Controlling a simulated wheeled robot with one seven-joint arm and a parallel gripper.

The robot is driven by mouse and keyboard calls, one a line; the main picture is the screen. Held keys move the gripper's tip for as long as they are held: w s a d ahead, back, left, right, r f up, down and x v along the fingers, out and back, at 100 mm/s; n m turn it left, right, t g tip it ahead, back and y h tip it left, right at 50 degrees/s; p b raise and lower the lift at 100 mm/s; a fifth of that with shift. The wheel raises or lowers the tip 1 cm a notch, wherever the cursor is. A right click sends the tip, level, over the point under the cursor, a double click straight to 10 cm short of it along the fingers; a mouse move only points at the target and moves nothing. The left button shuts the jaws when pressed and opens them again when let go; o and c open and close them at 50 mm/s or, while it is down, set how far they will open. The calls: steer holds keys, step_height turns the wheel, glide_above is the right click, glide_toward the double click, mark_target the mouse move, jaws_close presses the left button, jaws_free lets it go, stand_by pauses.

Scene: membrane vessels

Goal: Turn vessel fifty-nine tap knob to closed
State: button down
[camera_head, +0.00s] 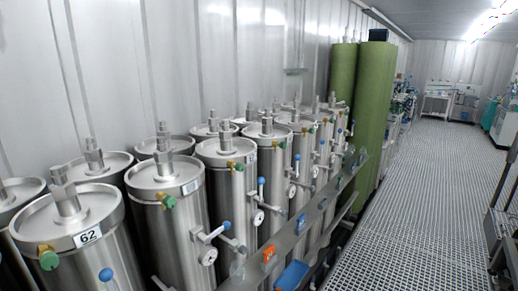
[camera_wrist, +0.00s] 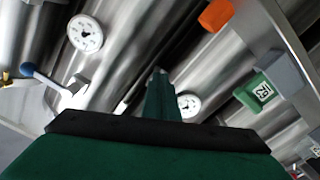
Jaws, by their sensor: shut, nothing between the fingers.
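Steel vessels stand in a double row along the wall in the head view. The nearest vessel (camera_head: 105,270) carries the label 62 (camera_head: 88,236). The labels farther back are too small to read, so I cannot tell which vessel is fifty-nine. Blue ball-ended tap handles (camera_head: 227,225) stick out from the vessel fronts above round gauges (camera_head: 208,256). My gripper (camera_wrist: 159,84) shows only in the wrist view, shut and empty. A blue tap knob (camera_wrist: 27,69) on a lever lies to its left, apart from it. One white gauge (camera_wrist: 85,34) is above left, another (camera_wrist: 190,104) just right.
A grey rail runs along the vessel fronts, with orange (camera_head: 268,254) and blue (camera_head: 292,275) blocks on it. In the wrist view an orange block (camera_wrist: 215,14) and a green tagged block (camera_wrist: 259,92) are at right. The grated aisle (camera_head: 425,190) is clear.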

steer(key=v, duration=0.6)
steer(key=shift+f, duration=0.3)
steer(key=shift+w+d, duration=0.15)
steer(key=s+d+f+m+t+h, duration=0.1)
steer(key=s+d+f+m+h, duration=0.45)
steer(key=s+f, duration=0.25)
steer(key=s+d+f+m+t+h, duration=0.2)
steer(key=s+d+f+m+h, duration=0.25)
steer(key=s+f+m, duration=0.35)
steer(key=s+d+r+m+h, duration=0.1)
steer(key=s+r, duration=0.2)
steer(key=s, duration=0.3)
steer(key=s+d+r+m+t+h, duration=0.1)
steer(key=s+r, duration=0.1)
steer(key=s, duration=0.4)
steer(key=s+d+r+m+h, duration=0.1)
steer(key=s+r+h, duration=0.1)
steer(key=s, duration=0.4)
steer(key=shift+s+d+r, duration=0.25)
steer(key=shift+r, duration=0.55)
